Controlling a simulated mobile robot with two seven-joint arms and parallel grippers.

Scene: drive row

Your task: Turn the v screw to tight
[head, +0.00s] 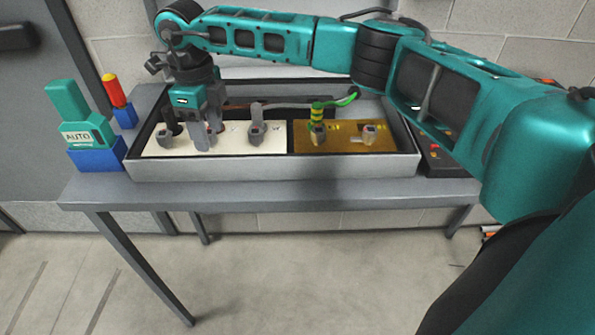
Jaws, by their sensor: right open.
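An open grey box (350,165) on the table holds a white terminal plate (236,149) with a row of grey screws. One screw (165,136) is at the left and another (256,132) stands at the right with a wire at it. The v screw appears to be the middle one, mostly hidden by my right gripper (207,134). My right gripper points down over it, open, with its fingers at or around the screw. I cannot tell whether they touch it or how far it is turned. My left gripper is not in view.
A brass-coloured plate (343,145) in the box bears two more screws, one with a green-yellow wire (318,114). A teal AUTO lever (69,105) on a blue block and a red-yellow piece (116,92) stand at the table's left. A dark panel (440,155) is at the right.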

